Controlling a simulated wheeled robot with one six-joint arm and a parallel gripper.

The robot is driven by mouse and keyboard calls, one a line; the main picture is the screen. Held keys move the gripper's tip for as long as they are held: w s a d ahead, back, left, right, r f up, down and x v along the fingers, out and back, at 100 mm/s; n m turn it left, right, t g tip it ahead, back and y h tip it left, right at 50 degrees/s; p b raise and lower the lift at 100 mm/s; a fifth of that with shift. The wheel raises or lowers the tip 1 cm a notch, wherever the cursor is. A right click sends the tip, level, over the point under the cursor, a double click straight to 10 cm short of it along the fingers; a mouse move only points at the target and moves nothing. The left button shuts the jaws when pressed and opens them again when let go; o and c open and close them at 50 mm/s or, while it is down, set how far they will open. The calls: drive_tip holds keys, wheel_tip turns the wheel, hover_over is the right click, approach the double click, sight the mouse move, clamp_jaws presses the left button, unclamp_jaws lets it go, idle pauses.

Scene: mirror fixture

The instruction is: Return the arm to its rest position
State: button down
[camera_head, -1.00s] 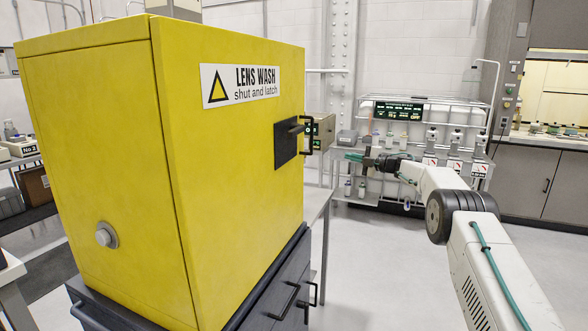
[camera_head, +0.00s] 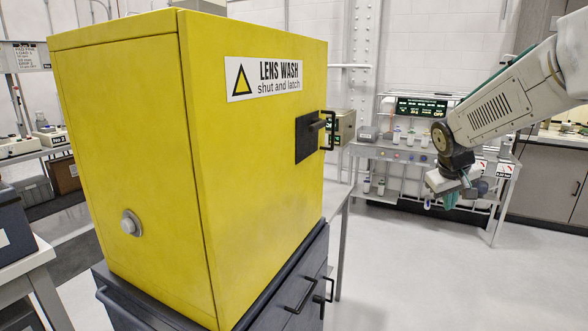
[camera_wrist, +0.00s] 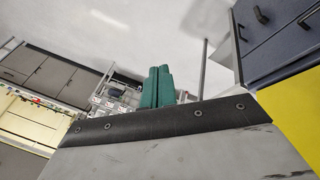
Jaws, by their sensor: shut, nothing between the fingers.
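My arm reaches in from the upper right of the head view and bends down at its dark joint. My gripper (camera_wrist: 159,70) shows in the wrist view as two teal fingers side by side, shut with nothing between them. In the head view the gripper (camera_head: 467,195) is small and partly hidden behind the wrist, held in the air to the right of the yellow cabinet and apart from it.
The yellow lens wash cabinet (camera_head: 130,165) stands on dark drawers (camera_head: 290,290), its black handle (camera_head: 328,130) facing right. In the head view a white rack (camera_head: 390,153) with several bottles stands behind the arm. Pale floor (camera_head: 400,270) is clear between cabinet and rack.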

drive_tip(key=s+a+y, duration=0.1)
drive_tip(key=s+a, duration=0.3)
drive_tip(key=s, duration=0.8)
drive_tip(key=s+a+m+g+y, duration=0.1)
drive_tip(key=s+a, duration=0.3)
drive_tip(key=s, duration=0.9)
drive_tip(key=s+a+g+y, duration=0.1)
drive_tip(key=s+a, duration=0.3)
drive_tip(key=s, duration=0.9)
drive_tip(key=shift+r, duration=0.4)
